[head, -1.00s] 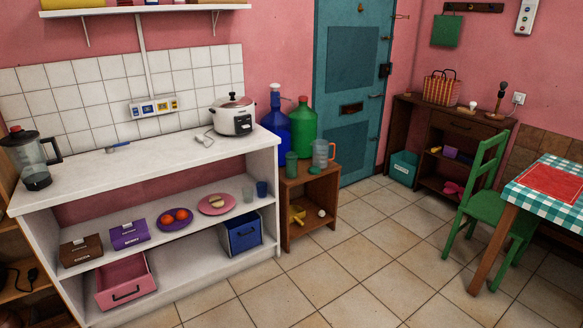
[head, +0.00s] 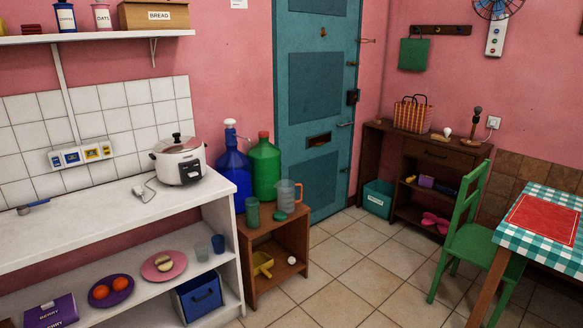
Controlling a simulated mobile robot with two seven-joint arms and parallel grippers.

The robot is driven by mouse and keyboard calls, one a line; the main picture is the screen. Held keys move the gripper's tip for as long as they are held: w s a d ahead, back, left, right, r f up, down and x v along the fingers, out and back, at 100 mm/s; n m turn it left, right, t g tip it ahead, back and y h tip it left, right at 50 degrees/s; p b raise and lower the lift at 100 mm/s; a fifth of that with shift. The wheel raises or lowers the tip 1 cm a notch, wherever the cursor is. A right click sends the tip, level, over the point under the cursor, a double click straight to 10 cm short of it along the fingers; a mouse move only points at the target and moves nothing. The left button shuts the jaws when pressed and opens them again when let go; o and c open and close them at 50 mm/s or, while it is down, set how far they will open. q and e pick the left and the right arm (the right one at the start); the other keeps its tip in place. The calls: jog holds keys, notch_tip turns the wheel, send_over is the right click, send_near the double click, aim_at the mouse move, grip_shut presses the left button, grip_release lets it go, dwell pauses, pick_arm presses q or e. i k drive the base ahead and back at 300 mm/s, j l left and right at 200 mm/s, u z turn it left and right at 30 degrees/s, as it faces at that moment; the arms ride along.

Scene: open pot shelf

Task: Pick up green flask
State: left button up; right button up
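A small dark green upright vessel, which looks like the green flask (head: 252,212), stands at the front left of the top of a low wooden stand (head: 266,232). A clear grey jug with a handle (head: 288,195) stands to its right, and a small green round item (head: 280,216) lies between them. Behind stand a big green bottle with a red cap (head: 264,170) and a big blue bottle with a pump top (head: 231,165). Neither of my grippers is in view.
A white counter (head: 100,215) with a rice cooker (head: 179,160) on it is left of the stand. The stand's lower shelf holds a yellow item (head: 262,264). A green chair (head: 470,240) and a table (head: 540,215) are at right. Tiled floor (head: 350,270) between is clear.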

aim_at(253, 213)
jog(key=i+j+z, duration=0.25)
jog(key=i, duration=1.4)
jog(key=i+l, duration=0.15)
jog(key=i, duration=0.35)
jog(key=i+l, duration=0.15)
jog(key=i, duration=0.35)
jog(key=i+l, duration=0.15)
jog(key=i, duration=0.4)
jog(key=i+u, duration=0.15)
jog(key=u, duration=0.3)
jog(key=i+u, duration=0.2)
jog(key=u, duration=0.2)
jog(key=i+u, duration=0.15)
jog(key=u, duration=0.3)
jog(key=i+l+u, duration=0.15)
jog(key=u, duration=0.25)
